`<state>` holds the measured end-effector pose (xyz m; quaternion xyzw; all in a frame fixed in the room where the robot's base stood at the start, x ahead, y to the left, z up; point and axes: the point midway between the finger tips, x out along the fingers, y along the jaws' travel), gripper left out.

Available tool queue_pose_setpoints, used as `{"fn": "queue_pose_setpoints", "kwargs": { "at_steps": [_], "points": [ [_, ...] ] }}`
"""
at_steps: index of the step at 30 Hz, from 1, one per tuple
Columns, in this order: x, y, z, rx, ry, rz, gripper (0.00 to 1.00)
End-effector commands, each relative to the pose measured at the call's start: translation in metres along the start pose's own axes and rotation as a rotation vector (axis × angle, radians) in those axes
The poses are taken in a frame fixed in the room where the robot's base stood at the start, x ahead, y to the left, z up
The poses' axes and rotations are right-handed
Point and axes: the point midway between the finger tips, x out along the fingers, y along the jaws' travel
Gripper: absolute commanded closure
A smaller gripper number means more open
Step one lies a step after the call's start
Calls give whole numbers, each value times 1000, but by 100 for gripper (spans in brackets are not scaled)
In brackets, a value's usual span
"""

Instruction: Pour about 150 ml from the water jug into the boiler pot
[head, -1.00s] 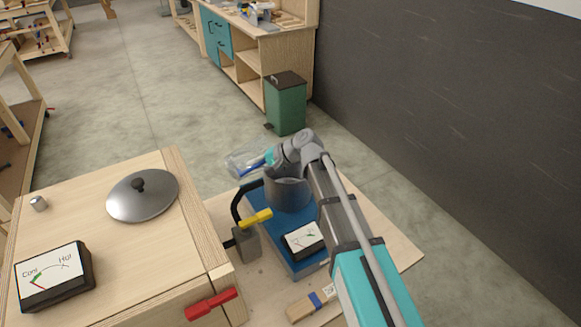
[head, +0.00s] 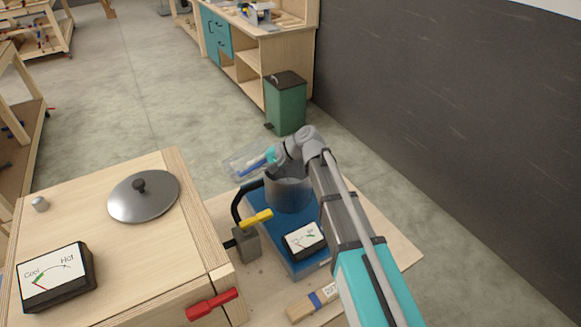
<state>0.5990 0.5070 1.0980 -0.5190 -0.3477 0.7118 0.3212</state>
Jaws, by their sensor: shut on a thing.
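The clear water jug (head: 241,165) is in the head view, tilted well over toward the left, above and beside the pot. My gripper (head: 270,157) is shut on it at its right side; my wrist hides part of the grasp. The boiler pot (head: 288,193) is a grey open vessel on a blue base, just below my wrist. My wrist and arm cover part of its rim and right side. The water level in the jug and any stream are too small to make out.
A wooden box (head: 120,265) at the left carries a grey lid (head: 143,203) and a dial (head: 55,278). A black hose with a yellow-handled valve (head: 247,240) stands between box and pot. A second dial (head: 304,240) sits on the blue base. A green bin (head: 286,105) stands behind.

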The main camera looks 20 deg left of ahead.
Motion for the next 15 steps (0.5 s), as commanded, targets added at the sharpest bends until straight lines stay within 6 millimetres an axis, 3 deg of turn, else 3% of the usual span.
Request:
{"fn": "queue_pose_setpoints", "kwargs": {
  "at_steps": [15],
  "points": [
    [-6, -4, -1, 13, -84, 2, 100]
  ]
}}
